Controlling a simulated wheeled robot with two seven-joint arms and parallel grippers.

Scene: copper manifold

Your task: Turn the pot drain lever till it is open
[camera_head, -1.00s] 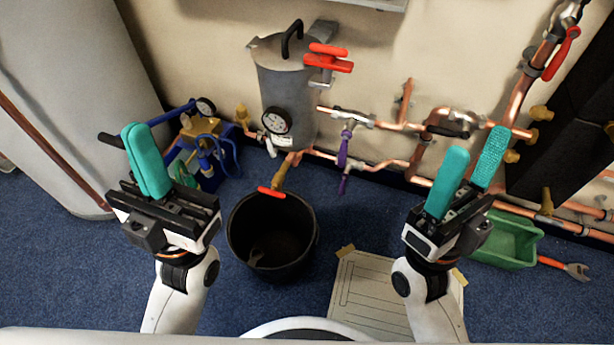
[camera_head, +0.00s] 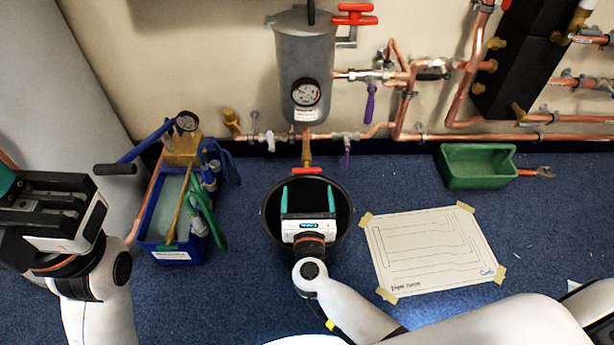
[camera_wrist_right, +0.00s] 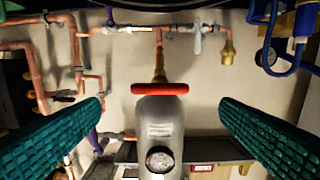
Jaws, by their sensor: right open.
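The grey pot (camera_head: 305,62) stands against the wall with a round gauge on its front. Its drain lever (camera_head: 306,170) is a red crossbar on a brass valve under the pot. In the right wrist view the red lever (camera_wrist_right: 159,88) lies crosswise between the fingers and farther off, with the brass valve (camera_wrist_right: 159,65) by it and the pot (camera_wrist_right: 160,125) behind. My right gripper (camera_head: 308,188) is open and empty, over the black bucket, pointing at the lever without touching it. My left gripper (camera_head: 12,185) is cut off by the left edge; its opening is hidden.
The black bucket (camera_head: 345,212) stands below the drain. A blue pump tub (camera_head: 170,252) is to its left. A paper sheet (camera_head: 430,250) lies to its right, with a green tray (camera_head: 475,165) beyond. Copper pipes with purple levers (camera_head: 371,103) run along the wall.

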